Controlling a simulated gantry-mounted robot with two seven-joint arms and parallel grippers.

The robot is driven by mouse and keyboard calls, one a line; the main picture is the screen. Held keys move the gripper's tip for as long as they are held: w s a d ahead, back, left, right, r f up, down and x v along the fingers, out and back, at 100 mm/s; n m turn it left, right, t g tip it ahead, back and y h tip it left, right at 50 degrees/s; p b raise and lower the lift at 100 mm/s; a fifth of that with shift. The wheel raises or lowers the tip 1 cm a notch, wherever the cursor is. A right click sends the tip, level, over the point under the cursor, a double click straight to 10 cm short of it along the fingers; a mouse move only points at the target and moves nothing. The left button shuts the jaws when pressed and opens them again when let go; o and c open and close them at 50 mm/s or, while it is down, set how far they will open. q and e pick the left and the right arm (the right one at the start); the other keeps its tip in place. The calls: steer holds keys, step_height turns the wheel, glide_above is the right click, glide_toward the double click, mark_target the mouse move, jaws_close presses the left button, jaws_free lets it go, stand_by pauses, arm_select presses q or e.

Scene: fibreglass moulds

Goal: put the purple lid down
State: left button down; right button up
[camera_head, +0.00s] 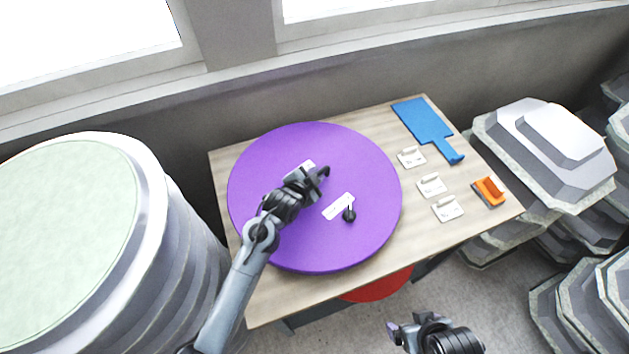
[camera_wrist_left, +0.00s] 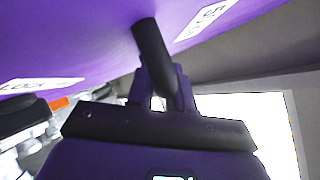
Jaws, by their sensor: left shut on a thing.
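The purple lid (camera_head: 350,245) is a large round disc over the left and middle of the wooden table. It has white labels and a black knob (camera_head: 349,215). My left gripper (camera_head: 318,175) is at the lid's upper middle, shut on a black handle of the lid; the handle (camera_wrist_left: 152,50) runs between the fingers in the left wrist view. I cannot tell whether the lid touches the table or hangs just above it. My right gripper (camera_head: 402,332) is at the bottom, apart from the lid and table; its jaws are unclear.
The wooden table (camera_head: 390,240) carries a blue paddle-shaped tool (camera_head: 425,121), several small white labelled pieces (camera_head: 431,185) and an orange-handled tool (camera_head: 489,191) at right. Stacked grey moulds (camera_head: 545,150) stand right; a large round stack (camera_head: 185,260) stands left. A red round thing (camera_head: 380,286) shows below the table.

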arm_select(q)
steer(key=shift+f, duration=1.4)
steer(key=c, duration=1)
jaws_free()
steer(key=shift+f, duration=0.15)
steer(key=shift+s+a, duration=0.1)
